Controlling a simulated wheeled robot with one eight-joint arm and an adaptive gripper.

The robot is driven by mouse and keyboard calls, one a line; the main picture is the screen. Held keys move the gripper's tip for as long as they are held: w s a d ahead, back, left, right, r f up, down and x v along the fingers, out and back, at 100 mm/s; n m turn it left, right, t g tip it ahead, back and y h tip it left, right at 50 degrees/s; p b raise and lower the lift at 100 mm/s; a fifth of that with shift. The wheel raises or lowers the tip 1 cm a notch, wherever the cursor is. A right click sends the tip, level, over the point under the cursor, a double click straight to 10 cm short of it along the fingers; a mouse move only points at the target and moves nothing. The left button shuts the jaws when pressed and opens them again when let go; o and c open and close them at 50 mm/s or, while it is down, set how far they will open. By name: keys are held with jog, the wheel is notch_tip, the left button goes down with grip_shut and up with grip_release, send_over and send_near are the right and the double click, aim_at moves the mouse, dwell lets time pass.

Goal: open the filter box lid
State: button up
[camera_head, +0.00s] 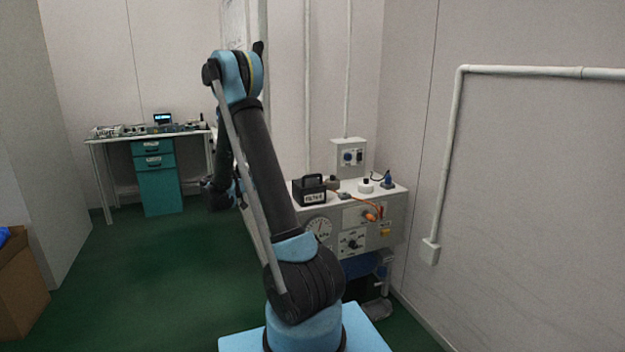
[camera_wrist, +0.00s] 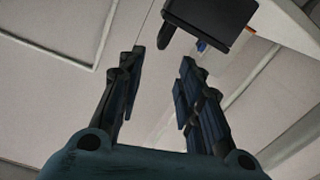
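The filter box is a small black box with a label on its front (camera_head: 310,191), on top of the grey machine cabinet; a raised dark part shows on its top. I cannot tell how its lid stands. In the wrist view a dark boxy thing (camera_wrist: 212,20) shows at the top edge, probably the same box, with a dark knob-like piece beside it. My gripper (camera_wrist: 160,75) is open and empty, its two fingers apart, with the dark thing beyond and above the fingertips.
The grey machine cabinet (camera_head: 383,234) carries a gauge, dials and an orange-handled item (camera_head: 371,216). A wall switch box (camera_head: 348,156) hangs behind it. A workbench with teal drawers (camera_head: 154,163) stands back left. A cardboard box (camera_head: 22,290) is at far left. Green floor between is clear.

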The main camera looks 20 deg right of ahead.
aim_at(318, 175)
jog(key=shift+m, duration=0.3)
jog(key=d, duration=1.1)
jog(key=w+d, duration=0.1)
jog(key=d, duration=0.5)
jog(key=shift+f, duration=0.25)
grip_shut()
